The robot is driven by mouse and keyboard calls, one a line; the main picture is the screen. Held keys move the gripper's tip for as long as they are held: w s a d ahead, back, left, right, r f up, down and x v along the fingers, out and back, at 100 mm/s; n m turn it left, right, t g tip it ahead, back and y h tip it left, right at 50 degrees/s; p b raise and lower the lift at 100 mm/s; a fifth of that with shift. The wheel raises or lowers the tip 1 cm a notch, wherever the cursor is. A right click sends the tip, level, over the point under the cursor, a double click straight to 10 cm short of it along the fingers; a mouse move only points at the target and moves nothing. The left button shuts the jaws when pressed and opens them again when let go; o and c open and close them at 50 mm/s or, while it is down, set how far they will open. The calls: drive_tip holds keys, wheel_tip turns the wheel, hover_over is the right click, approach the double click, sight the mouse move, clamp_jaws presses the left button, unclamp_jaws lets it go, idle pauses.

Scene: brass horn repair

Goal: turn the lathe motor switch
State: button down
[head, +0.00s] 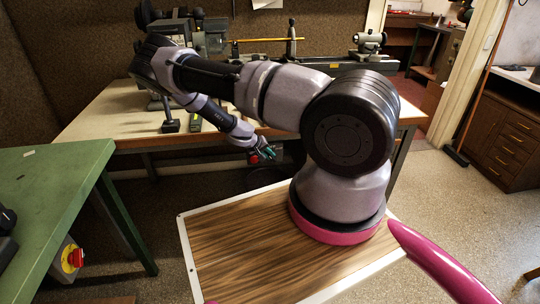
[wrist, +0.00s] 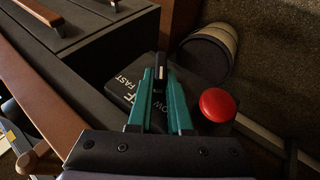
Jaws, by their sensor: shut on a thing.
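The lathe motor switch is a dark box (wrist: 203,92) with white lettering that reads in part "FAST". A black switch lever (wrist: 161,66) stands up from it. My gripper (wrist: 163,82) has its green fingers closed on this lever, one on each side. A round red button (wrist: 218,105) sits on the box just right of the fingers. In the head view my gripper (head: 268,152) is low at the bench front, with the red button (head: 254,159) beside it. The lever's base and part of the lettering are hidden by the fingers.
The lathe (head: 335,67) stands on the wooden bench (head: 110,115) above. A green table (head: 50,180) is at left, with another red knob on a yellow plate (head: 72,258) below it. A pale-rimmed round bin (wrist: 215,45) lies beyond the switch box.

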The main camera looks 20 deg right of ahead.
drive_tip(key=shift+a+f+h, duration=0.15)
drive_tip(key=shift+h, duration=0.45)
drive_tip(key=c, duration=0.8)
unclamp_jaws()
drive_tip(key=shift+c, duration=0.2)
drive_tip(key=v, duration=1)
drive_tip(key=shift+a+r, duration=0.3)
drive_tip(key=shift+r, duration=0.05)
